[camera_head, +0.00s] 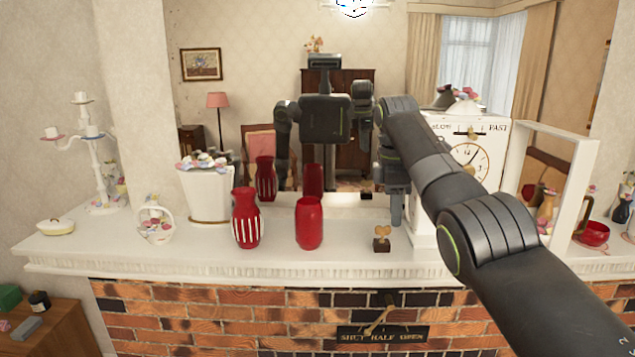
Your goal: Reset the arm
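My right arm (440,180) comes in from the lower right and reaches over the white mantel (150,262). My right gripper (397,207) hangs down just left of the white clock (480,160). It is behind and a little right of the small gold ornament on a dark block (381,240). Its fingers are small and seen from one side, so I cannot tell whether they are open or shut. Nothing is clearly seen between them. My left gripper does not show directly. A mirror behind the mantel reflects my body and arms.
A red striped vase (246,222) and a plain red vase (309,224) stand mid-mantel. A white planter (205,192), flower basket (154,222) and candelabrum (98,160) stand left. A white frame (585,185) and red cup (594,234) stand right. The front middle strip is clear.

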